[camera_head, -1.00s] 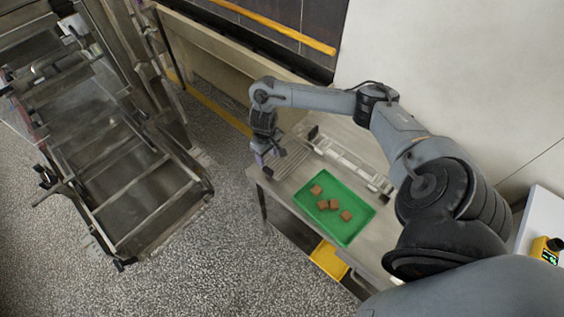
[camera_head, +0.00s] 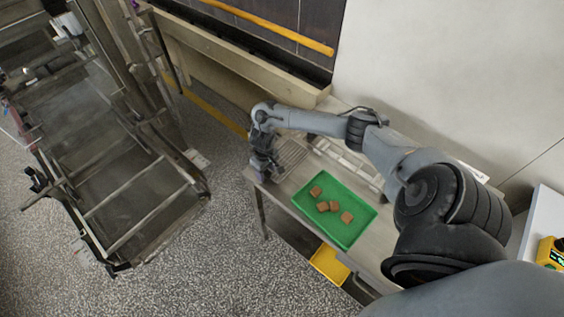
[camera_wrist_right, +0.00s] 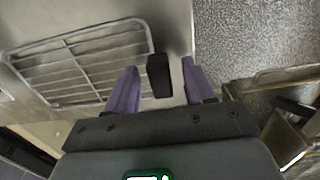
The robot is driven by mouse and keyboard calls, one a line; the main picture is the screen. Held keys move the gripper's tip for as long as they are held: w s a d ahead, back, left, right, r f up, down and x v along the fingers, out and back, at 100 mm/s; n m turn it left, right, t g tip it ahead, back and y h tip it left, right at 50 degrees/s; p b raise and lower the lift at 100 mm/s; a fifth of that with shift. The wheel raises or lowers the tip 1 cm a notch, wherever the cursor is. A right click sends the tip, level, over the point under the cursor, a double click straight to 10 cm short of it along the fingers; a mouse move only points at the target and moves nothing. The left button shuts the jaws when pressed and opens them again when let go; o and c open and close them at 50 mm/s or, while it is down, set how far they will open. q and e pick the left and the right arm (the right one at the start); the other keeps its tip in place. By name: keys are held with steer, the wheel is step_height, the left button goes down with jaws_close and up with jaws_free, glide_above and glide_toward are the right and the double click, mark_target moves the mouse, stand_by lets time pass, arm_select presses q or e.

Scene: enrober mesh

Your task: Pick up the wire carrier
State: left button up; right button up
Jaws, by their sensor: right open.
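The wire carrier (camera_head: 291,156) is a flat metal grid lying on the steel table, left of the green tray. In the right wrist view the grid (camera_wrist_right: 78,62) fills the left side, and its black grip (camera_wrist_right: 159,75) stands out at its right end. My right gripper (camera_head: 261,174) is at the carrier's left end, near the table's corner. In the wrist view its two purple fingers (camera_wrist_right: 159,68) are apart, with the black grip between them in the picture. I cannot tell how far down around it they reach. My left gripper is not in view.
The green tray (camera_head: 361,224) holds several brown pieces. A long metal fixture (camera_head: 348,161) lies behind it along the wall side. A yellow bin (camera_head: 329,264) is below the table. A mesh conveyor machine (camera_head: 140,192) stands at left, across open floor.

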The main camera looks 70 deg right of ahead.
steer(key=c, duration=0.9)
jaws_close()
steer(key=shift+r, duration=0.15)
